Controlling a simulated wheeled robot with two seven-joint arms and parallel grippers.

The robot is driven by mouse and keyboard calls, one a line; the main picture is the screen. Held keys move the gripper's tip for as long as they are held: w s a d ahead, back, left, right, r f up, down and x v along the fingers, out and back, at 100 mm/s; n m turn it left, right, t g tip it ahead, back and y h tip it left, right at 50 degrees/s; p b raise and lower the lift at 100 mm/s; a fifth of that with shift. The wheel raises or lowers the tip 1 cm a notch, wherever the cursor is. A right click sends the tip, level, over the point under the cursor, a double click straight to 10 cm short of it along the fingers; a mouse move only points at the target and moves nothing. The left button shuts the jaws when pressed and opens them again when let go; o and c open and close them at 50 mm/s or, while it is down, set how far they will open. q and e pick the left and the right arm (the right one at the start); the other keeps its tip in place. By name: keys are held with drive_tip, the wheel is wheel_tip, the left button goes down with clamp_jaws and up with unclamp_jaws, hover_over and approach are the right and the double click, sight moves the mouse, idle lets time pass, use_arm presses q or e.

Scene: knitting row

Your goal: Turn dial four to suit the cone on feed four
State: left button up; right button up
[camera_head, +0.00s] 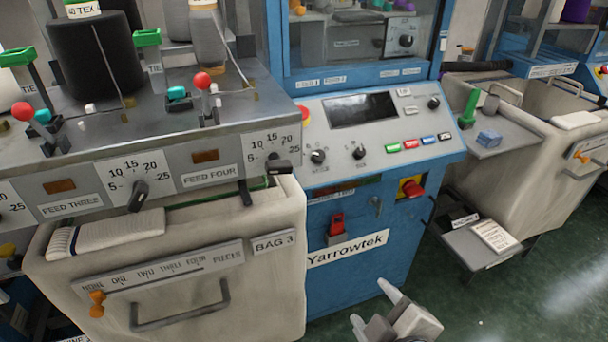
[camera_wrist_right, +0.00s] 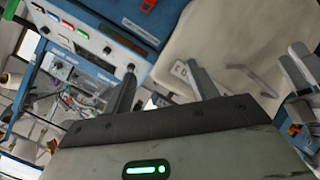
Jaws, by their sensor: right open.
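Dial four (camera_head: 278,165) is the dark knob under the white scale (camera_head: 268,143) marked 10, 15, 20 and 25, right of the "FEED FOUR" label (camera_head: 209,175). Its lever lies nearly level; I cannot tell which number it points to. A grey cone (camera_head: 207,42) stands above this part of the panel; its label is cut off by the top edge. My right gripper (camera_head: 373,308) is open and empty, low in front of the blue cabinet, well to the right of and below dial four. My left gripper is not in view.
Dial three (camera_head: 138,196) is left of the "FEED FOUR" label. A black cone (camera_head: 95,65) stands behind it. Red-balled levers (camera_head: 202,81) rise above the panel. The Bag 3 bin (camera_head: 200,255) sits below the dials. The blue control cabinet (camera_head: 345,270) has a red emergency knob (camera_head: 412,188).

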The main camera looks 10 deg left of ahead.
sight(281, 171)
drive_tip(key=s+a+r+n+t+y, duration=0.2)
drive_tip(key=s+a+r+n, duration=0.15)
drive_tip(key=r+n, duration=0.75)
drive_tip(key=s+a+r+n+t+y, duration=0.3)
drive_tip(key=r+n, duration=0.4)
drive_tip(key=n, duration=0.8)
drive_tip(key=shift+g, duration=0.7)
drive_tip(key=b+x, duration=0.4)
drive_tip(key=x, duration=1.2)
drive_tip(key=shift+w+a+f, duration=0.1)
drive_tip(key=shift+w+a, duration=0.05)
drive_tip(key=shift+a, duration=0.1)
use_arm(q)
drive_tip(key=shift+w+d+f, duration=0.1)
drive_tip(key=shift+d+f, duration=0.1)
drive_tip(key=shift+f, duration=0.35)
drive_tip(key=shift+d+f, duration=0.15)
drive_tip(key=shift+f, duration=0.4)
